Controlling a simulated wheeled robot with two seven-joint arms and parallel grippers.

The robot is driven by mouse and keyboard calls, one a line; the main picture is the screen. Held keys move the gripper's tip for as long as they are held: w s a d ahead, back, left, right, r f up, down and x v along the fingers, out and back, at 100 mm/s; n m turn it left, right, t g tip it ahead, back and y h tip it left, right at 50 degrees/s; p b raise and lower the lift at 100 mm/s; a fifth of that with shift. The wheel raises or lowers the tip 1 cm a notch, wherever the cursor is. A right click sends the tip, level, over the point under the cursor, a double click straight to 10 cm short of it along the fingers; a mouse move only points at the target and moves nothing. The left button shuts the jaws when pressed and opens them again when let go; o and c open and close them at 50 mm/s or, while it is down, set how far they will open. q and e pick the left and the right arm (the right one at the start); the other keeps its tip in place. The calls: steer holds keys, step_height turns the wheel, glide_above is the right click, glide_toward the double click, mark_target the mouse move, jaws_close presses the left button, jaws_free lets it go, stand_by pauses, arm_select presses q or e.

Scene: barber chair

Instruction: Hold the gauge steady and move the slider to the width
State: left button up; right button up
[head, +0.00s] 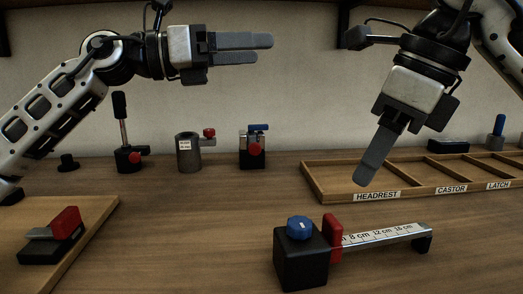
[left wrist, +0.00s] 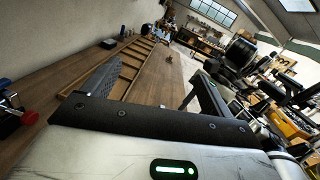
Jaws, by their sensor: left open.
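The gauge is a black block (head: 301,262) with a blue knob (head: 300,228) on top and a ruler (head: 385,236) running right to a black end foot. The ruler's printed marks include 8, 12 and 16 cm. The red slider (head: 332,238) stands upright on the ruler close beside the block. My left gripper (head: 264,49) is open and empty, high above the table at the upper left, pointing right; its spread fingers also show in the left wrist view (left wrist: 160,68). My right gripper (head: 364,172) points down above and behind the ruler, apart from it. Its fingers overlap edge-on, hiding any gap.
A wooden tray (head: 312,186) with compartments labelled HEADREST, CASTOR and LATCH lies at the back right. Several small fixtures (head: 190,160) stand along the back. A wooden board (head: 92,228) with a red-and-black clamp (head: 52,240) lies front left. The table between board and gauge is clear.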

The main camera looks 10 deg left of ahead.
arm_select(q)
steer(key=s+d+f+m+g+y, duration=0.2)
steer(key=s+d+f+g+y, duration=0.2)
steer(key=s+d+f+g, duration=0.15)
steer(key=y, duration=0.8)
glide_toward(304, 250)
step_height(304, 250, up, 3)
steer(key=w+a, duration=0.2)
steer(key=shift+g+y, duration=0.25)
steer(key=shift+y, duration=0.05)
steer(key=x, duration=1.5)
steer(key=shift+w+d+f, duration=0.2)
steer(key=shift+d, duration=0.2)
